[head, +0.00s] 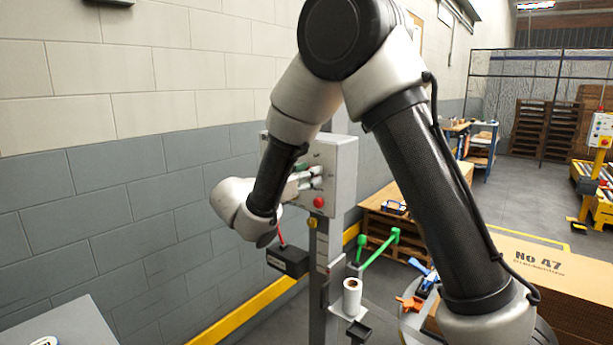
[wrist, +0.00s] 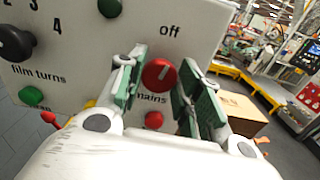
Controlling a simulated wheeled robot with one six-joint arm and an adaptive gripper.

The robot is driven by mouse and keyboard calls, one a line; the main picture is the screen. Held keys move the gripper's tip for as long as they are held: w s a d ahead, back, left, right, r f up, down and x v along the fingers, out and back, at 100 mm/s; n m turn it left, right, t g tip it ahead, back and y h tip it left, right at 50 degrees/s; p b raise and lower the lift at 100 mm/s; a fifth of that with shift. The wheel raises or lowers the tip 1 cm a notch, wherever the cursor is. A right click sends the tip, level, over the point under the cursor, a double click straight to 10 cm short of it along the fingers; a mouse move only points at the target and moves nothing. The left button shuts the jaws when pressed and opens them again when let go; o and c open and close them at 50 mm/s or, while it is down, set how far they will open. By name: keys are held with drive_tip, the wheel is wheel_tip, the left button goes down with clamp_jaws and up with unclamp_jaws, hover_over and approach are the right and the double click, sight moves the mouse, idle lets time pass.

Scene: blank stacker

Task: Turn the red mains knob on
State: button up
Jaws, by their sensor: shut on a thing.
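The red mains knob (wrist: 159,76) is on the pale panel in the wrist view, above the partly hidden word "mains". A pale mark on its face points up, slightly to the right, toward the printed "off". My gripper (wrist: 161,72) has one green-padded finger on each side of the knob and is shut on it. The right finger covers the panel to the right of the knob. In the head view my gripper (head: 309,179) is at the front of the grey control box (head: 345,165); the knob cannot be made out there.
A red button (wrist: 153,120) sits just below the knob. A black film-turns dial (wrist: 14,44) and green buttons (wrist: 33,96) are to the left. In the head view a white roll (head: 352,298) and green bars (head: 378,250) stand below the box, with cartons (head: 560,268) at right.

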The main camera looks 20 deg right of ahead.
drive_tip(key=shift+s+f+m, duration=0.1)
drive_tip(key=shift+m, duration=3.7)
drive_tip(key=shift+f+m, duration=0.1)
drive_tip(key=shift+m, duration=3.7)
drive_tip(key=shift+d, duration=0.1)
drive_tip(key=o, duration=1)
drive_tip(key=v, duration=1.2)
